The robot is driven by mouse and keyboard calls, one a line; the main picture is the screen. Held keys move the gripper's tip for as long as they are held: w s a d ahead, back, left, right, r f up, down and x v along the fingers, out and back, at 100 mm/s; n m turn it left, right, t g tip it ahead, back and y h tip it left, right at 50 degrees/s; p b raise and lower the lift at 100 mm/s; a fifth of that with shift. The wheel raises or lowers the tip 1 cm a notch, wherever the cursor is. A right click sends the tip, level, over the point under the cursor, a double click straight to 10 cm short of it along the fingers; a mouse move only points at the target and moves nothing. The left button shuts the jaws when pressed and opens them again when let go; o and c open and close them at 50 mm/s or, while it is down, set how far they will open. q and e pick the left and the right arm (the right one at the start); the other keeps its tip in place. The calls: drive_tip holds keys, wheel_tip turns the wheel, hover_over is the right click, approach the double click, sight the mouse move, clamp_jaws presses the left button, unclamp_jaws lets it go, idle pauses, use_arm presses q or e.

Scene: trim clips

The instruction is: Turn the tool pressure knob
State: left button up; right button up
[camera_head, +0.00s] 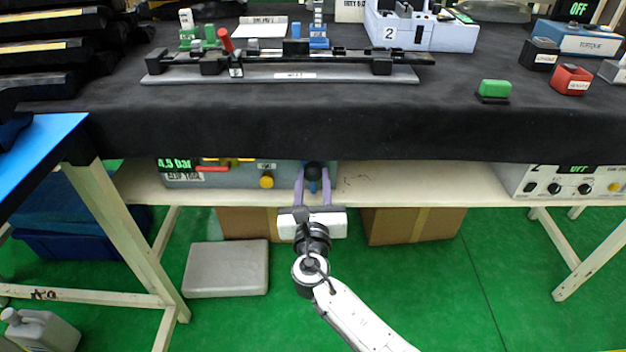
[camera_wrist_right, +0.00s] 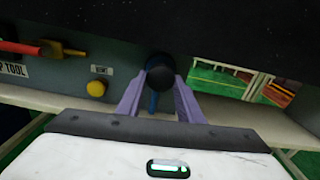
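The tool pressure knob is a round black knob (camera_head: 313,170) on the right part of a grey-blue unit (camera_head: 220,179) under the black-covered table. A blue part (camera_head: 313,186) hangs below the knob. My right gripper (camera_head: 313,180) reaches in from below with its purple fingers on either side of the knob. In the right wrist view, the knob (camera_wrist_right: 160,68) sits between the fingertips (camera_wrist_right: 160,80), which appear to press its sides. The unit's green display (camera_head: 175,165) reads about 4.5 bar. My left gripper is out of view.
The table's black cloth edge (camera_head: 350,130) overhangs closely above the knob. A small yellow button (camera_head: 266,181) and a red-and-yellow lever (camera_head: 215,165) lie left of it. The pale shelf (camera_head: 420,185) is bare to the right, with cardboard boxes (camera_head: 395,227) below.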

drive_tip(key=shift+c, duration=0.6)
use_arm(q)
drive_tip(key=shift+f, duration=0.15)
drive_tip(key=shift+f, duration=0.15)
use_arm(e)
drive_tip(key=shift+m, duration=0.3)
drive_tip(key=shift+f+m+b, duration=0.1)
drive_tip(key=shift+m+b, duration=0.4)
drive_tip(key=shift+b, duration=0.05)
drive_tip(key=m+b, duration=0.1)
drive_tip(key=m, duration=0.1)
drive_tip(key=shift+a+m+b, duration=0.1)
drive_tip(key=shift+m+b, duration=0.55)
drive_tip(key=shift+m, duration=0.25)
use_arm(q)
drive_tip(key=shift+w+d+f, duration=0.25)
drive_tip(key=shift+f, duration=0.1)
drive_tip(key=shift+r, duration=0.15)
use_arm(e)
drive_tip(key=shift+m, duration=0.3)
